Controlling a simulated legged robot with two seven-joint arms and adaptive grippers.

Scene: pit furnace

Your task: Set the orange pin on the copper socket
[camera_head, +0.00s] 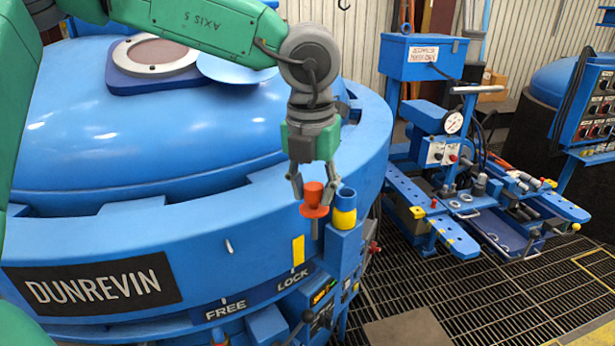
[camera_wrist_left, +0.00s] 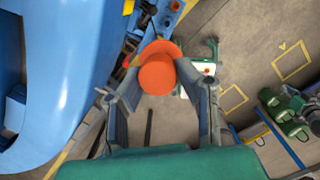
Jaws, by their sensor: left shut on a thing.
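The orange pin (camera_head: 313,196) has a round top, a wider flange and a stem below it. My left gripper (camera_head: 314,190) is shut on it and holds it upright beside the furnace rim. In the left wrist view the pin's round orange top (camera_wrist_left: 157,75) shows between the fingers of the left gripper (camera_wrist_left: 158,86). The stem's lower end is hard to make out against the blue body. I cannot pick out a copper socket for certain in either view. My right gripper is not in view.
A blue cylinder with a yellow band (camera_head: 344,210) stands on a blue bracket just right of the pin. The large blue furnace (camera_head: 150,130) fills the left. A blue bench with a gauge (camera_head: 453,122) stands to the right, over grated floor (camera_head: 460,300).

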